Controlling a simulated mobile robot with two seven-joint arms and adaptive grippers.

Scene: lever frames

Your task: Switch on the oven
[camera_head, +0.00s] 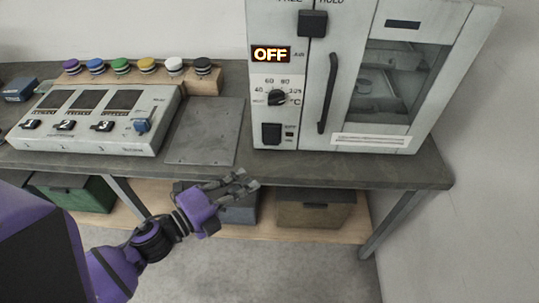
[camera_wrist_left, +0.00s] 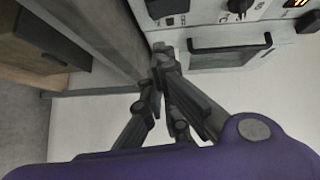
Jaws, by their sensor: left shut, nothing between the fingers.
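The oven (camera_head: 350,139) is a white cabinet on the right of the bench, and its display (camera_head: 271,54) reads OFF. Below the display are a dark round temperature knob (camera_head: 277,97) and a black rocker switch (camera_head: 271,133). A long dark door handle (camera_head: 328,92) stands beside the glass door. My left gripper (camera_head: 248,184) is shut and empty, apart from the oven, in front of the bench edge below the switch. In the left wrist view, its closed fingers (camera_wrist_left: 163,62) show below the switch (camera_wrist_left: 167,8), knob (camera_wrist_left: 240,5) and door handle (camera_wrist_left: 230,46).
The grey bench (camera_head: 420,172) ends at the right. A control box (camera_head: 88,125) with numbered switches and a row of coloured knobs (camera_head: 121,67) stand at left. A bare metal plate (camera_head: 205,130) lies between box and oven.

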